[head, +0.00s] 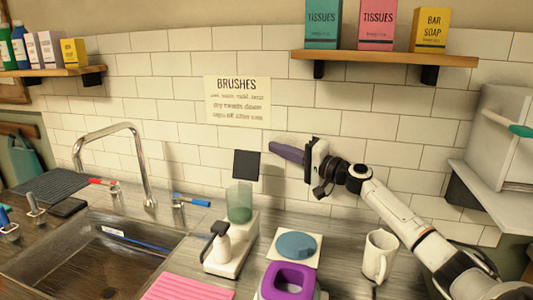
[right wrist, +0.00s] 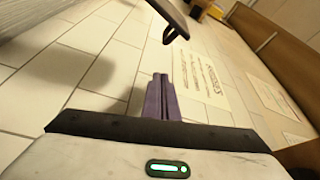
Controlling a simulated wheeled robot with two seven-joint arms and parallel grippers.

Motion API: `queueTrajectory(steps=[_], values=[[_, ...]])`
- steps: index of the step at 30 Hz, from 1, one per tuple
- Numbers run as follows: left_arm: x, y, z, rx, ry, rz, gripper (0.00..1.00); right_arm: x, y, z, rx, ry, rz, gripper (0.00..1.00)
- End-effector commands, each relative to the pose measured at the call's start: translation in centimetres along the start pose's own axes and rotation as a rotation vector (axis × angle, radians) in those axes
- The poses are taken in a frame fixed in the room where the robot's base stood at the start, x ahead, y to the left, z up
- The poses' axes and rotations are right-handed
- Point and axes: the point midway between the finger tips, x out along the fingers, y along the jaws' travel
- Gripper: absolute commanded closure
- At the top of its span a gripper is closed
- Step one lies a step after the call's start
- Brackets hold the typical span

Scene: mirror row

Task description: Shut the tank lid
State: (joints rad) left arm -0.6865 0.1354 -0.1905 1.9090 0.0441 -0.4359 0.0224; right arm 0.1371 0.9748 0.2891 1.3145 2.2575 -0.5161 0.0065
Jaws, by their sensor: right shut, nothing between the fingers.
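The tank (head: 239,205) is a small translucent green container at the back of a white base right of the sink. Its dark square lid (head: 246,165) stands up, open, above the tank in the head view. The lid (right wrist: 172,20) also shows at the top of the right wrist view, seen nearly edge-on. My right gripper (head: 275,147) has purple fingers, shut and empty. In the head view they point left, a little right of the lid and near its top edge; a gap shows between them. The shut fingertips (right wrist: 160,78) also show in the right wrist view. My left gripper is not in view.
A soap pump (head: 218,240) stands on the base in front of the tank. A blue round item (head: 296,244), a purple-topped container (head: 287,280) and a white mug (head: 379,255) stand to the right. The tiled wall (head: 340,125) is close behind; a wooden shelf (head: 385,58) hangs above.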

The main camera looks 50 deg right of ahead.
Motion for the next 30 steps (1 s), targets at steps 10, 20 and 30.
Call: queueTrajectory(steps=[10,20,30], values=[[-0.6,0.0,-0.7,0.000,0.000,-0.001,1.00,2.8,-0.1,0.3,-0.001,-0.002,0.001,1.00],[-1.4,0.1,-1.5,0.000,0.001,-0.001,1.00,1.7,-0.1,3.1,-0.001,-0.003,0.001,1.00],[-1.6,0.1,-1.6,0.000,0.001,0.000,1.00,1.4,0.0,3.9,-0.001,0.000,-0.001,1.00]])
